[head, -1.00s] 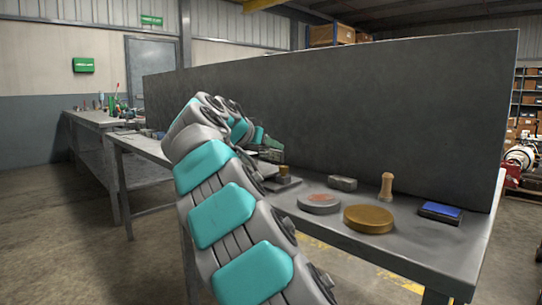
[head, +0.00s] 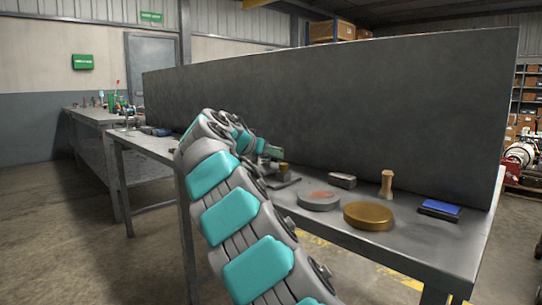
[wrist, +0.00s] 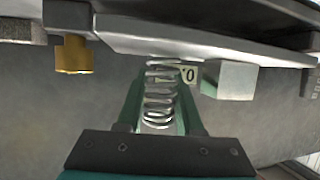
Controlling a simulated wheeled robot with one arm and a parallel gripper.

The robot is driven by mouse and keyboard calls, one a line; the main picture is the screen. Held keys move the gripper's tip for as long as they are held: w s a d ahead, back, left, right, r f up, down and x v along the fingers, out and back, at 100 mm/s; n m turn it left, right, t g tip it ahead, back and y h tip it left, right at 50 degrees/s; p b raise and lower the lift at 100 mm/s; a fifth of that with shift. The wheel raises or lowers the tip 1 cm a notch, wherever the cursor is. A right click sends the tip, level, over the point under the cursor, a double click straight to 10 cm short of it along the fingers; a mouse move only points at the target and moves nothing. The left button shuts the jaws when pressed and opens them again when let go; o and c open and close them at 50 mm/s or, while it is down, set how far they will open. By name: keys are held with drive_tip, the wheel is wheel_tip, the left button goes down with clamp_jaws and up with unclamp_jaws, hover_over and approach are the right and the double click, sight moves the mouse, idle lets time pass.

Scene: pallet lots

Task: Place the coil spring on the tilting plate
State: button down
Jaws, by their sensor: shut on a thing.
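The coil spring (wrist: 160,105) is a silvery wire coil in the wrist view. It stands lengthwise between the two teal fingers of my gripper (wrist: 160,88), which is shut on it. The spring's far end is close to the edge of a long light-grey plate (wrist: 200,44), which looks like the tilting plate; I cannot tell whether they touch. A brass cylinder (wrist: 74,54) and a grey block (wrist: 228,79) are at the plate's left and right. In the head view my gripper (head: 272,152) is small beside the brass piece (head: 283,168), and the spring cannot be made out.
On the bench (head: 420,245), to the right of my arm, are a round grey tin (head: 319,201), a brass disc (head: 369,216), a wooden peg (head: 386,183), a grey block (head: 342,181) and a blue pad (head: 440,209). A tall dark panel (head: 350,110) stands behind them.

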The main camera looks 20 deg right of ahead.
drive_tip(key=shift+f, duration=0.2)
drive_tip(key=c, duration=0.5)
unclamp_jaws()
drive_tip(key=shift+c, duration=0.2)
drive_tip(key=shift+r, duration=0.15)
drive_tip(key=shift+a+r, duration=0.15)
drive_tip(key=v, duration=1.1)
drive_tip(key=shift+s+a, duration=0.25)
drive_tip(key=shift+a, duration=0.05)
